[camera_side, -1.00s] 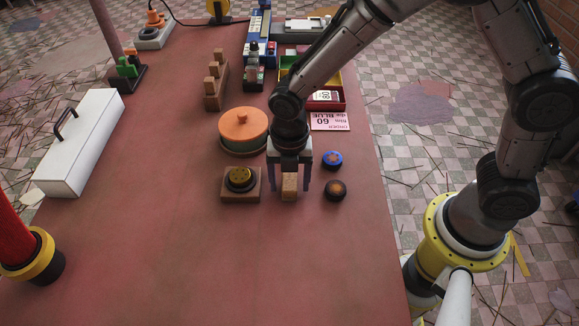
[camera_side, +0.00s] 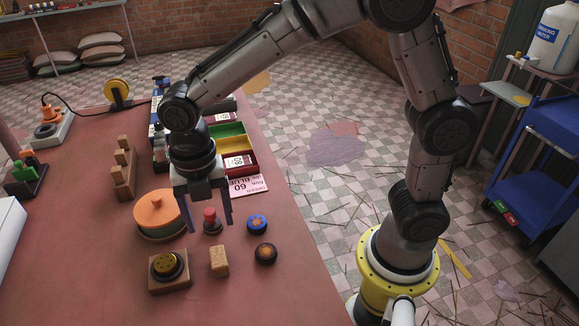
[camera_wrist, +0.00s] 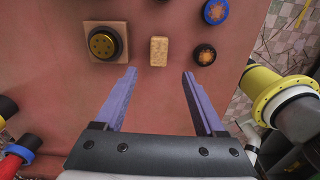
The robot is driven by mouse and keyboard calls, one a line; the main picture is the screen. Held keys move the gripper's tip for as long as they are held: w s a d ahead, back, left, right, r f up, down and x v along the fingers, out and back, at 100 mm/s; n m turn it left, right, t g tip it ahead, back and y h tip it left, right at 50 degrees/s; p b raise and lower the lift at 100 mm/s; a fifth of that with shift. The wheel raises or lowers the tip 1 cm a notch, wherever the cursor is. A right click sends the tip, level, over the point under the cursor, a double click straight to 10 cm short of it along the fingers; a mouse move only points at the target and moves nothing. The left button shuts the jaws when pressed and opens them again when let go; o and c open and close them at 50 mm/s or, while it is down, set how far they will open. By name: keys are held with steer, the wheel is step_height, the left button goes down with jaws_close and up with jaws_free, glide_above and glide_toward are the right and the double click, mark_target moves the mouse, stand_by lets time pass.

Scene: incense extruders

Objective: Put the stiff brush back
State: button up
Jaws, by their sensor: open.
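A small tan, speckled block (camera_side: 219,262) stands on the red table, and may be the stiff brush; I cannot make out bristles. In the wrist view the block (camera_wrist: 159,51) lies beyond the fingertips, apart from them. My gripper (camera_side: 208,222) is raised above the table, with its two blue-purple fingers spread and nothing held. In the wrist view my gripper (camera_wrist: 159,72) is also open and empty. In the side view a red-topped piece (camera_side: 211,222) shows between the fingers, with its base on the table.
A brass-topped die on a wooden base (camera_side: 169,271) is left of the block. A dark disc (camera_side: 265,253) and a blue disc (camera_side: 257,223) are right. An orange-lidded pot (camera_side: 158,213) and a pegged wooden rack (camera_side: 122,175) stand farther back. The front table is clear.

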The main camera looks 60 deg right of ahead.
steer(key=s+d+r+m+t, duration=0.2)
steer(key=s+d+r+m, duration=0.2)
steer(key=s+d+m, duration=0.4)
steer(key=s+d+r+m+t, duration=0.3)
steer(key=s+d+r+m, duration=0.2)
steer(key=m, duration=1.3)
steer(key=shift+s+d+m+t, duration=0.3)
steer(key=shift+s+d, duration=1.55)
